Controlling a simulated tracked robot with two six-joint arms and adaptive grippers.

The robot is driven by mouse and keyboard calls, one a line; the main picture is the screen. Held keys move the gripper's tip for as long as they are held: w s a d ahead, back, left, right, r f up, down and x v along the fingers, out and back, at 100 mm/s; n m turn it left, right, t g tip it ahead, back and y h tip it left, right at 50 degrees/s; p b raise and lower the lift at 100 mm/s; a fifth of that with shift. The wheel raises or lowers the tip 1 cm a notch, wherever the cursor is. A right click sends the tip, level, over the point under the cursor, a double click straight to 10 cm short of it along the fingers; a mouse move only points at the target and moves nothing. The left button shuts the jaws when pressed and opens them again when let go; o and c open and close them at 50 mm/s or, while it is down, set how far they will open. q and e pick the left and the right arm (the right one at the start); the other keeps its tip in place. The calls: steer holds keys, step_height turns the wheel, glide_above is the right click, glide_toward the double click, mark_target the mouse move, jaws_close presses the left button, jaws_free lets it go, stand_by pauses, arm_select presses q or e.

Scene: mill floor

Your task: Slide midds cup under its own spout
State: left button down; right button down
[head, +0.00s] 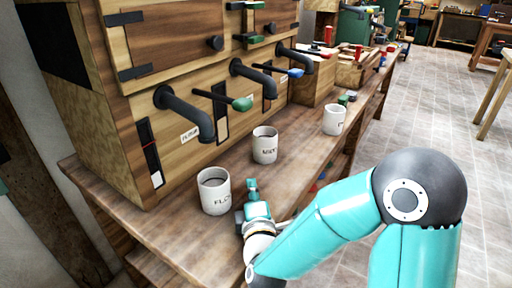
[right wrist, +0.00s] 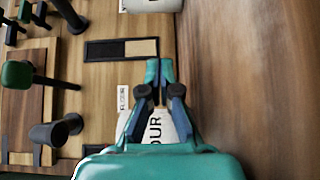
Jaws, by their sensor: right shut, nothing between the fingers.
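The midds cup (head: 265,146) is a white cup with dark lettering that looks like MIDDS. It stands upright on the bench, below the middle spout (head: 256,77) in the head view; I cannot tell whether it is directly under the outlet. Part of a white cup, likely the same one, shows at the top edge of the right wrist view (right wrist: 150,4). My right gripper (head: 252,186) is shut and empty, beside the flour cup (head: 213,194) and nearer the bench front than the midds cup. It also shows in the right wrist view (right wrist: 160,78). My left gripper is out of view.
The flour spout (head: 188,112) hangs above the flour cup. A third white cup (head: 334,120) stands farther along the bench (head: 300,165). Levers with green (head: 242,104) and blue (head: 295,73) knobs stick out from the wooden cabinet. The bench front edge drops to the tiled floor.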

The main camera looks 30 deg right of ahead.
mark_target(263, 154)
steer(key=x, duration=0.8)
steer(key=shift+s+d, duration=0.1)
steer(key=shift+w+d+b, duration=0.15)
steer(key=shift+w+d, duration=0.1)
steer(key=shift+d, duration=0.35)
steer(key=shift+w+d+b, duration=0.15)
steer(key=shift+w+d, duration=0.15)
steer(key=shift+d, duration=0.3)
steer(key=shift+w+d, duration=0.25)
steer(key=shift+d, duration=0.5)
steer(key=shift+w+d, duration=0.2)
steer(key=shift+d, duration=0.5)
steer(key=shift+w+d, duration=0.25)
steer(key=shift+d, duration=0.4)
